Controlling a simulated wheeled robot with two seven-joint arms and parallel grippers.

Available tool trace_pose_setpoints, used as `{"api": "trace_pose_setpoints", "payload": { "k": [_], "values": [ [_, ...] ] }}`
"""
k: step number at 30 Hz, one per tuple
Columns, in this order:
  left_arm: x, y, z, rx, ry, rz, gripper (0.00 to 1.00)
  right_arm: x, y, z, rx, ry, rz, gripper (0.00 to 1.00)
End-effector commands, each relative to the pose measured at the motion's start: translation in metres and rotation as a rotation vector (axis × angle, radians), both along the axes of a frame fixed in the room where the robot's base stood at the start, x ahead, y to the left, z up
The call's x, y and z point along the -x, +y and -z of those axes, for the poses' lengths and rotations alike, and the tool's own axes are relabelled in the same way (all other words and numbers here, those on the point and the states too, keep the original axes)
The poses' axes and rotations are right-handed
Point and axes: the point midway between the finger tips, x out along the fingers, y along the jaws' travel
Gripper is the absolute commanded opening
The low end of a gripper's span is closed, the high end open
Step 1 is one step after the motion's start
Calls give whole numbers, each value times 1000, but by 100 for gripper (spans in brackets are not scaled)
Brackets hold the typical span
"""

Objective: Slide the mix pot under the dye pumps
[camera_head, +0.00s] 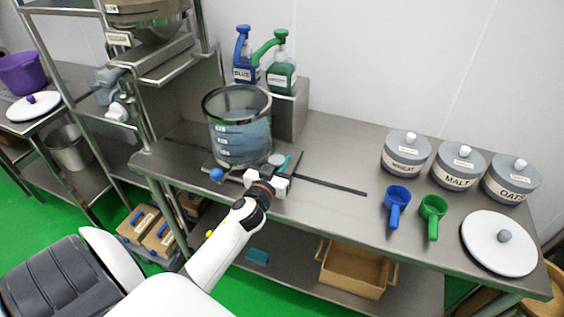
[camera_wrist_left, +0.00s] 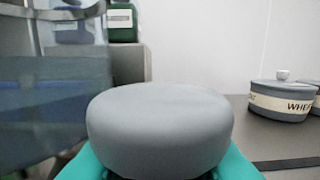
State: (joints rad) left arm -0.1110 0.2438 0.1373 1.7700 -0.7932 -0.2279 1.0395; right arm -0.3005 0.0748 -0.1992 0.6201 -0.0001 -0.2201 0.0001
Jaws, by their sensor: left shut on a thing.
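The mix pot (camera_head: 240,138), a clear container with a dark rim, measure marks and bluish-grey contents, stands on a low plate over a dark track on the steel table. Its wall fills the left of the left wrist view (camera_wrist_left: 50,110). The blue dye pump (camera_head: 243,58) and green dye pump (camera_head: 280,70) stand on a metal block behind the pot. My left gripper (camera_head: 279,170) is at the pot's front right, its teal fingers shut on a grey knob (camera_wrist_left: 160,128); the knob also shows in the head view (camera_head: 277,159). My right gripper is not in view.
The dark track (camera_head: 330,185) runs right along the clear tabletop. Wheat (camera_head: 405,155), malt (camera_head: 459,167) and oats (camera_head: 511,179) canisters stand at right, near a blue scoop (camera_head: 397,200), green scoop (camera_head: 432,210) and white lid (camera_head: 499,243). A steel rack (camera_head: 150,65) stands left.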

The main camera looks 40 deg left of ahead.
Motion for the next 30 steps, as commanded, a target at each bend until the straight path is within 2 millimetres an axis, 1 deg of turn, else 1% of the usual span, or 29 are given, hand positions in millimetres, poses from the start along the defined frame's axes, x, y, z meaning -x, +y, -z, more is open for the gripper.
{"api": "trace_pose_setpoints", "payload": {
  "k": [3, 4, 7, 15, 19, 23, 30],
  "values": [
    [0, -1, 1, 0, 2, 1, 0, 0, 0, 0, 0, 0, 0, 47],
    [0, -1, 1, 0, 2, 1, 28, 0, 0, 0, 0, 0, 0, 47],
    [0, -1, 1, 0, 2, 1, 45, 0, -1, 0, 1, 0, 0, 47],
    [0, -1, 1, 0, 1, 1, 45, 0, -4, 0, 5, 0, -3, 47],
    [8, -3, 2, 0, 1, 1, 45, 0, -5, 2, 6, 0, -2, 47],
    [29, -9, 3, 1, 2, 1, 45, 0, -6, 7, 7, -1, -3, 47],
    [79, -23, 4, 3, 3, 0, 45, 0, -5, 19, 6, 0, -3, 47]
  ]
}}
